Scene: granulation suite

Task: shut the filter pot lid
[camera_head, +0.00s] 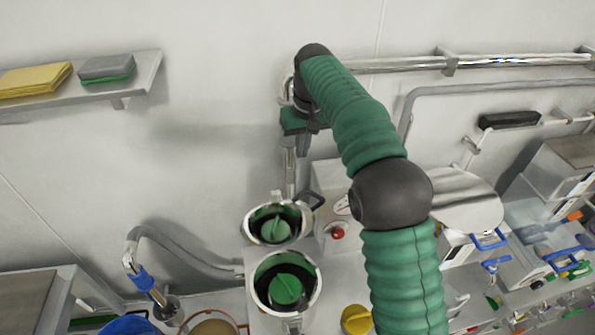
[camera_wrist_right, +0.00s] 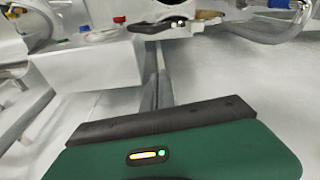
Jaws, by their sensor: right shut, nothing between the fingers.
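The filter pot (camera_head: 262,309) is a round metal vessel at the lower middle of the head view, with a dark inside and a green knobbed piece (camera_head: 288,289) in it. Directly behind it a second round metal rim (camera_head: 248,229), also with a green piece inside, has a black handle (camera_head: 313,200); I cannot tell whether this is the raised lid or another pot. My right gripper (camera_head: 303,146) is shut and empty, high near the wall above and behind the rims, apart from them. Its green body (camera_wrist_right: 200,154) fills the bottom of the wrist view. My left gripper is not in view.
A white box with a red button (camera_head: 338,233) stands right of the rims, below my right arm. A metal rail (camera_head: 400,66) runs along the wall. A shelf (camera_head: 148,72) holds sponges at left. A yellow knob (camera_head: 356,318) and a hose (camera_head: 190,257) flank the pot.

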